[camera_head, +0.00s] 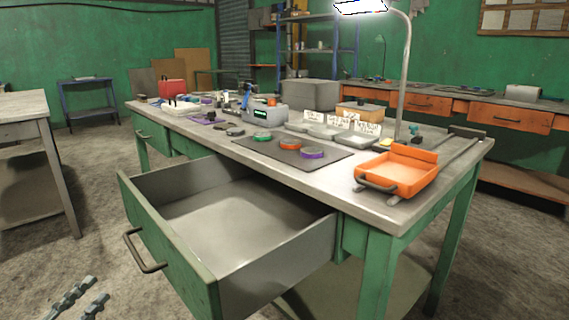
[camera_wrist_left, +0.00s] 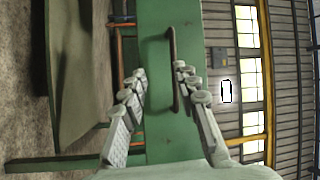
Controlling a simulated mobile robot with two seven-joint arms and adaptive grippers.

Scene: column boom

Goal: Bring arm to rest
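My left gripper (camera_head: 82,300) shows at the bottom left corner of the head view, apart from the workbench and in front of the open drawer. In the left wrist view my left gripper (camera_wrist_left: 158,85) has its two grey fingers spread, with nothing between them. Beyond the fingertips is the green drawer front (camera_wrist_left: 155,30) with its dark bar handle (camera_wrist_left: 172,70), which the fingers do not hold. The drawer (camera_head: 230,220) stands pulled out from the green bench and looks empty inside. My right gripper is not in view.
The workbench top (camera_head: 400,212) carries an orange tray (camera_head: 400,172), a dark mat (camera_head: 335,155) with coloured discs, and a grey device (camera_head: 268,115). The drawer handle (camera_head: 140,252) sticks out toward the front left. Another table (camera_head: 25,110) stands at left; concrete floor (camera_head: 100,210) lies clear between.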

